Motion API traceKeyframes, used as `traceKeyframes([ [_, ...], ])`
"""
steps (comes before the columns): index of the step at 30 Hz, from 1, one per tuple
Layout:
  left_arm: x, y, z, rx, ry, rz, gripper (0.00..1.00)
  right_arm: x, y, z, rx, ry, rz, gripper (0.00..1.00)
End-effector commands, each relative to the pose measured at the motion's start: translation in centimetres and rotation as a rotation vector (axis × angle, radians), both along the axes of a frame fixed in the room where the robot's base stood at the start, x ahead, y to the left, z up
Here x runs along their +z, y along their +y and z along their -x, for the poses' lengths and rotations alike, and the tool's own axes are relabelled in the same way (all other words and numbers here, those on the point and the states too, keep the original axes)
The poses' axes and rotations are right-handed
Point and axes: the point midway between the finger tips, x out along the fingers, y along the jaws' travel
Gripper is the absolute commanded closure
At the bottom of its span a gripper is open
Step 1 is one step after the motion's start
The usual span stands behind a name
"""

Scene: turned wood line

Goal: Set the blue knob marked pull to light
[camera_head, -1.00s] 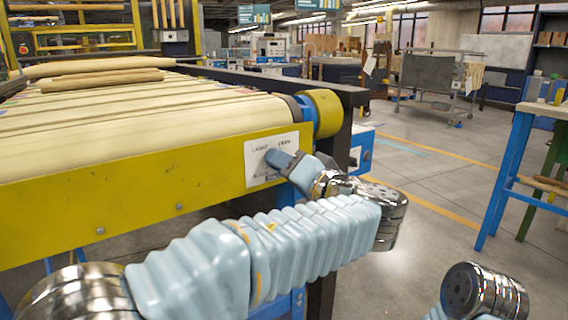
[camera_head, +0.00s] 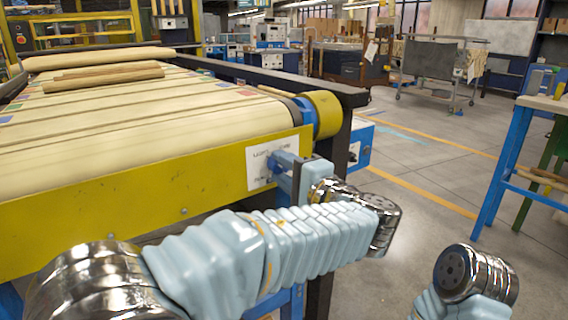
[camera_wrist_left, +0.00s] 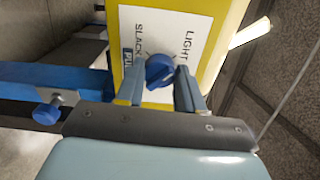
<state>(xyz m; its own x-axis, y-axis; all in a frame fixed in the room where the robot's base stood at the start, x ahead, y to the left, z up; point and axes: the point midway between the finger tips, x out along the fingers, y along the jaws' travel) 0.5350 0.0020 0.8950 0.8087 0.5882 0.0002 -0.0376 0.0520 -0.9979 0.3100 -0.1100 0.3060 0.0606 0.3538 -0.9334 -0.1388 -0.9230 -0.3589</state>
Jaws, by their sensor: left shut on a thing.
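The blue knob (camera_wrist_left: 158,70) sits on a white label plate (camera_wrist_left: 150,25) with the words SLACK and LIGHT and a blue patch with partly hidden lettering. My left gripper (camera_wrist_left: 160,88) has one finger on each side of the knob and is shut on it. The knob's raised grip looks slanted toward the LIGHT side; its exact setting is not clear. In the head view, my left gripper (camera_head: 281,164) is at the plate (camera_head: 258,160) on the yellow side rail, and its fingers hide the knob. My right gripper is out of view; only part of that arm shows at lower right.
A second blue knob (camera_wrist_left: 46,112) sticks out beside the blue beam (camera_wrist_left: 85,82). The conveyor belt (camera_head: 150,115) carries wooden pieces (camera_head: 105,77) above the yellow rail (camera_head: 130,195). A blue-legged bench (camera_head: 500,185) stands at right, with open floor between.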

Motion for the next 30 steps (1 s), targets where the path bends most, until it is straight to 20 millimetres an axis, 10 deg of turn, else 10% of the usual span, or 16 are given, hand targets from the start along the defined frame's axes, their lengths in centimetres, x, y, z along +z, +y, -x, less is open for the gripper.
traceKeyframes([
  [19,-0.17,-0.10,0.02,-0.002,0.031,-0.039,0.93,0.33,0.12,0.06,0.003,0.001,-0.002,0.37],
  [20,-0.17,-0.10,0.02,-0.002,0.031,-0.039,0.58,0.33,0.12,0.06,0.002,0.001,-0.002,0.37],
  [21,-0.17,-0.09,0.03,-0.002,0.031,-0.039,0.52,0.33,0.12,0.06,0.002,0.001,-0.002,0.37],
  [30,-0.06,-0.04,0.01,-0.001,0.029,-0.038,0.37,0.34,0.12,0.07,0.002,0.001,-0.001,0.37],
])
